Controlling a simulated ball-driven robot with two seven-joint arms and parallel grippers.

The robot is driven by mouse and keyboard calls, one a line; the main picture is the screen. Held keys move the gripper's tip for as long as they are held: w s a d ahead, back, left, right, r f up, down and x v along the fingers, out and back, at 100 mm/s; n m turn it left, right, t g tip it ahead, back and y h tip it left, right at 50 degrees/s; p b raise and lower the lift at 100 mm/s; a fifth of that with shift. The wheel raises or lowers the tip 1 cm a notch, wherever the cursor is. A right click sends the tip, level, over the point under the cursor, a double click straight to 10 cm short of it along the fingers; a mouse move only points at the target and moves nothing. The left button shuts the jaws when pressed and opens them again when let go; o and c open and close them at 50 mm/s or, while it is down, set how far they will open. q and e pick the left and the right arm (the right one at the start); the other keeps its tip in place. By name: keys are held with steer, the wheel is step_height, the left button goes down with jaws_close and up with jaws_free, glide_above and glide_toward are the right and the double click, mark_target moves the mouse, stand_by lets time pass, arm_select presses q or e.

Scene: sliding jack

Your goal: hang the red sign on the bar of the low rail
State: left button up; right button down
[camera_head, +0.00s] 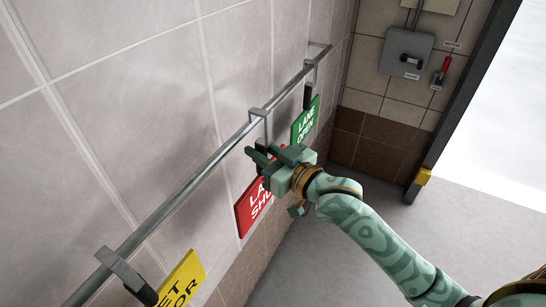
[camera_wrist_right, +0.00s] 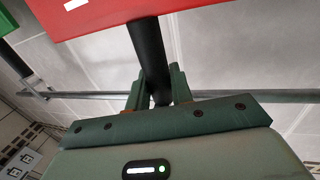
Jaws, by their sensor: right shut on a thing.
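The red sign (camera_head: 252,207) hangs down below my right gripper, its face partly hidden by the gripper. Its grey hook (camera_head: 262,114) shows above the gripper and appears over the metal bar (camera_head: 190,186) of the rail; I cannot tell whether it rests on it. My right gripper (camera_head: 265,155) is shut on the sign's black stem. In the right wrist view the stem (camera_wrist_right: 148,60) runs between the fingers (camera_wrist_right: 156,88) to the red plate (camera_wrist_right: 130,14). The bar (camera_wrist_right: 225,97) runs beyond the fingers there. My left gripper is not in view.
A green sign (camera_head: 306,120) hangs on the bar just beyond the red one. A yellow sign (camera_head: 181,281) hangs at the near end. The tiled wall (camera_head: 130,90) is close behind the bar. A grey switch box (camera_head: 407,52) is on the far wall. The floor at right is clear.

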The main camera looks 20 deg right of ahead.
steer(key=shift+w+a+f+b, duration=0.55)
steer(key=shift+w+f+b, duration=0.15)
steer(key=shift+f+b, duration=0.05)
steer(key=shift+w+a+f+b, duration=0.5)
steer(key=shift+w+f+b, duration=0.15)
steer(key=shift+f+b, duration=0.1)
